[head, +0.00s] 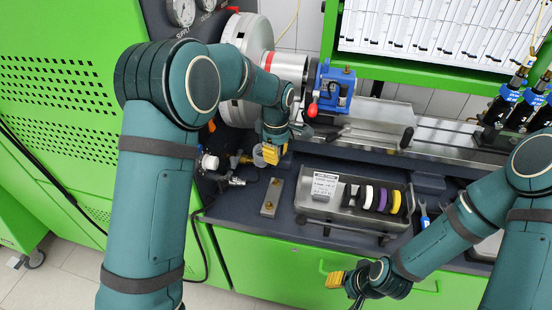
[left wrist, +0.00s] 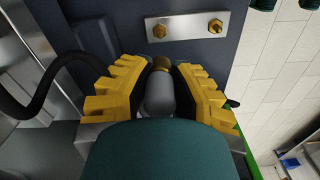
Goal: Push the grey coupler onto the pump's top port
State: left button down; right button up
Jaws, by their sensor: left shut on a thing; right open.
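My left gripper (head: 272,152) is low over the left part of the bench, beside the brass fittings. In the left wrist view its yellow fingers (left wrist: 160,85) are shut on the grey coupler (left wrist: 160,97), a smooth grey cylinder. A brass piece (left wrist: 161,63) shows at the coupler's far end; I cannot tell whether they are joined. A blue block with a red knob (head: 331,90), perhaps the pump, is on the bench up and right of this gripper. I cannot make out its top port. My right gripper (head: 336,279) is open and empty in front of the bench.
A metal plate with two brass bolts (head: 271,196) lies just below my left gripper. A metal tray (head: 340,212) holds several coloured rings. Hose fittings (head: 232,181) are at left, near a black hose.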

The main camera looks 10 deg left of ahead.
pick_arm(q)
notch_tip(320, 180, up, 29)
jog(key=p, duration=1.3)
dwell(0.7)
jog(key=shift+f, duration=0.1)
jog(key=shift+s, duration=0.3)
jog(key=d, duration=1.6)
jog(key=shift+w, duration=0.1)
